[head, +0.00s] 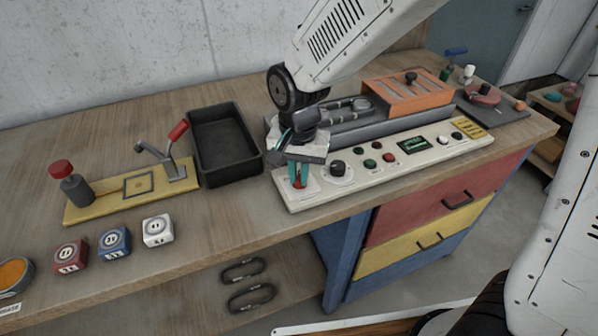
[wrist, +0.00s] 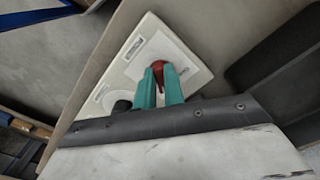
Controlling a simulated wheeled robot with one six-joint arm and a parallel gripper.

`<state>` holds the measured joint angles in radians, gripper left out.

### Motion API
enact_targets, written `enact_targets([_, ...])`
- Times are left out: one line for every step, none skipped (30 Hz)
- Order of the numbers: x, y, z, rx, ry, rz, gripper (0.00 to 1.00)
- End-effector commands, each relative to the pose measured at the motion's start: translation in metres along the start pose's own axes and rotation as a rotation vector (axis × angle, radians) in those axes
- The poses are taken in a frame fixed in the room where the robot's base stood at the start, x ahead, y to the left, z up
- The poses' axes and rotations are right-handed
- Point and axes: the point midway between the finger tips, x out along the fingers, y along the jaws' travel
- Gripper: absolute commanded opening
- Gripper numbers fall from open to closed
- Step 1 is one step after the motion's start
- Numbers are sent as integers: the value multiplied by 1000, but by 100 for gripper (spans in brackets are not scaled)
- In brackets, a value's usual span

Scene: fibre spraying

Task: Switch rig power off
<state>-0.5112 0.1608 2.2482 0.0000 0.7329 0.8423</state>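The rig's long pale control panel (head: 375,160) lies along the bench's front edge. A red switch handle (head: 298,183) stands on a white plate at its left end. It also shows in the wrist view (wrist: 159,70). My gripper (head: 298,175) points down over this plate, its teal fingers on either side of the red handle. In the wrist view my gripper (wrist: 160,80) has the red handle filling the narrow gap between its fingertips, and it looks shut on it. The fingers partly hide the handle, and the plate's label is too small to read.
A black knob (head: 338,167), coloured buttons and a green display (head: 412,146) sit to the right on the panel. A black tray (head: 224,145) stands to the left. An orange box (head: 408,97) stands behind. Small cubes and a yellow fixture (head: 110,205) lie farther left.

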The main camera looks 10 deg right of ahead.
Motion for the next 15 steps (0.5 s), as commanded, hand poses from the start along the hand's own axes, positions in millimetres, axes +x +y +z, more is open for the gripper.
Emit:
enact_targets([0,0,0,0,0,0,0])
enact_targets([0,0,0,0,0,0,0])
enact_targets([0,0,0,0,0,0,0])
enact_targets([0,0,0,0,0,0,0])
enact_targets([0,0,0,0,0,0,0])
enact_targets([0,0,0,-1,0,0,0])
enact_targets([0,0,0,-3,0,0,0])
enact_targets([0,0,0,-5,0,0,0])
enact_targets([0,0,0,-10,0,0,0])
enact_targets([0,0,0,-15,0,0,0])
enact_targets([0,0,0,-20,0,0,0])
enact_targets([0,0,0,-32,0,0,0])
enact_targets([0,0,0,-42,0,0,0])
enact_targets([0,0,0,-53,0,-1,0])
enact_targets([0,0,0,-73,0,-1,0])
